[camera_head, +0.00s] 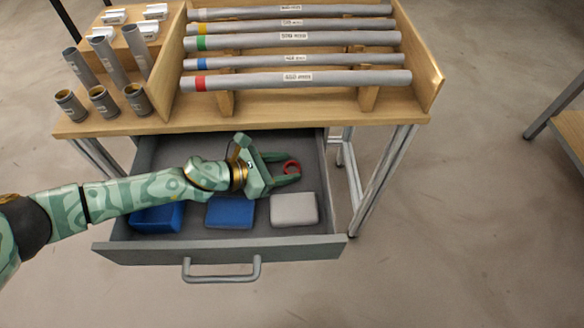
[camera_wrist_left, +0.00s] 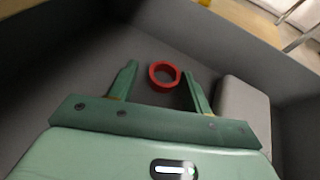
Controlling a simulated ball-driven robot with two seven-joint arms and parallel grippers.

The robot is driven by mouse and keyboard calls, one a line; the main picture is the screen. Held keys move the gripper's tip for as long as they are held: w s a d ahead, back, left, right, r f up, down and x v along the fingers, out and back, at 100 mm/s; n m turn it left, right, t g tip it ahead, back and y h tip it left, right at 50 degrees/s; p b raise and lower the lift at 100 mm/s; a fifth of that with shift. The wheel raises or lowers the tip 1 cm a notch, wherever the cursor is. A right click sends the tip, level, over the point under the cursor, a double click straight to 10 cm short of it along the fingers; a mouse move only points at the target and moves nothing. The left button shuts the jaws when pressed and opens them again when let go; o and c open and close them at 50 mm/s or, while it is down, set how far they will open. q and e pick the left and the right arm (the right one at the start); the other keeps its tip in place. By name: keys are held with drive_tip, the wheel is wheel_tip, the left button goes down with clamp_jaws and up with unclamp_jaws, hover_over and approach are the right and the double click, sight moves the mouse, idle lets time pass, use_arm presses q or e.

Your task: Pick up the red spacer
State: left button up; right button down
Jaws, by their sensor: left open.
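The red spacer (camera_head: 291,167) is a small red ring inside the open drawer (camera_head: 335,228). In the left wrist view the ring (camera_wrist_left: 153,72) sits just beyond and between the fingertips, closer to the right-hand finger. My left gripper (camera_head: 293,168) reaches into the drawer from the left and is open, with its fingers on either side of the ring in the head view. In the left wrist view the gripper (camera_wrist_left: 160,82) holds nothing. I cannot tell whether a finger touches the ring. My right gripper is not in view.
Above is a wooden bench (camera_head: 240,117) with grey tubes (camera_head: 295,78) and short cylinders (camera_head: 103,100).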

use_arm(q)
drive_tip(key=c, duration=0.8)
drive_tip(key=shift+r, duration=0.1)
drive_tip(key=shift+c, duration=0.2)
